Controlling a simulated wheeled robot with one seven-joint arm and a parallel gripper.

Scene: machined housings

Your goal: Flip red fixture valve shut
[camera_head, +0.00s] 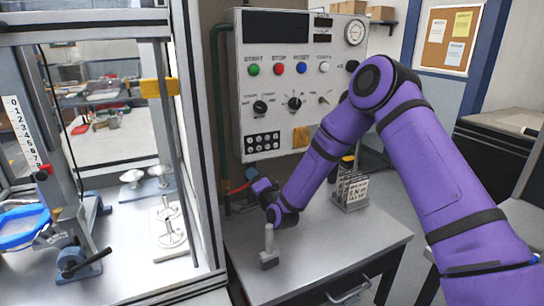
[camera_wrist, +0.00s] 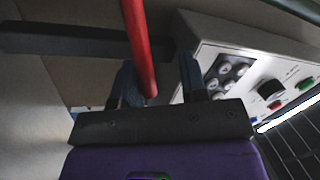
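The red valve handle (camera_head: 237,189) shows in the head view low beside the grey control box, to the left of my gripper (camera_head: 250,181). In the wrist view the red handle (camera_wrist: 139,45) is a long bar running from the top edge down between the two fingers of my gripper (camera_wrist: 158,65). The fingers are apart, with a clear gap between the bar and the right finger. The bar lies nearer the left finger; I cannot tell whether they touch. The valve body is mostly hidden.
The control box (camera_head: 290,110) with buttons and knobs stands just behind my gripper. A green pipe (camera_head: 217,110) runs down its left side. On the bench (camera_head: 330,255) are a small grey metal piece (camera_head: 269,250) and a rack of plates (camera_head: 352,190). A framed cabinet is at the left.

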